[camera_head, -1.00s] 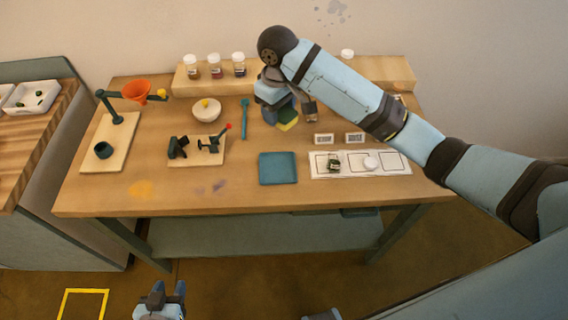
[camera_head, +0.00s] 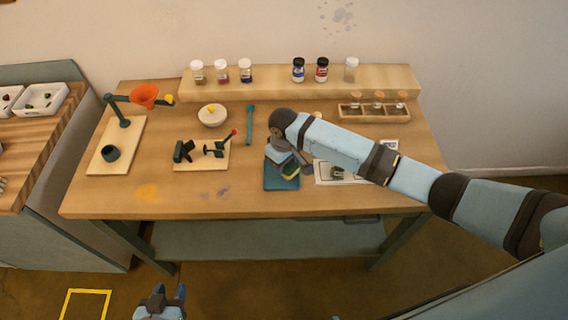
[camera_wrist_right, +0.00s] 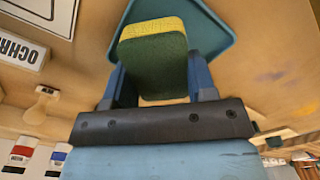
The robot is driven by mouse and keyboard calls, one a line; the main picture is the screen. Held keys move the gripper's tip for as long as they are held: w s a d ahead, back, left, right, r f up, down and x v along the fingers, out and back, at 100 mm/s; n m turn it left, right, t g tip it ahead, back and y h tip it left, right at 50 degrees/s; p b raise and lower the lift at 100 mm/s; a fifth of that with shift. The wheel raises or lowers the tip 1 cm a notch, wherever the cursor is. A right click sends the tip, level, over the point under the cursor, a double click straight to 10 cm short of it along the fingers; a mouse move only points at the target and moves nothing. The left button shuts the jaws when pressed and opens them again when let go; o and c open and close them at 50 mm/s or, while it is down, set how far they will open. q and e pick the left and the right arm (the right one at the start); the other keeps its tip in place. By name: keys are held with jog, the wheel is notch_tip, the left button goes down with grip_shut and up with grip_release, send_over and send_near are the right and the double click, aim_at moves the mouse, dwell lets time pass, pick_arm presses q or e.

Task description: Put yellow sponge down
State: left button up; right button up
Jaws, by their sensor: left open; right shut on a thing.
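The yellow sponge (camera_wrist_right: 152,28) has a dark green side and sits between the fingers of my right gripper (camera_wrist_right: 155,85), which is shut on it. In the wrist view the mat (camera_wrist_right: 218,30) lies behind the sponge. My left gripper (camera_head: 162,292) is open and empty, low in front of the table.
A white card (camera_head: 322,175) lies right of the mat, partly under my right arm. Jars stand on the back shelf (camera_head: 275,86).

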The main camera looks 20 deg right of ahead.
jog(key=shift+f, duration=0.65)
jog(key=o, duration=0.8)
jog(key=shift+f, duration=0.1)
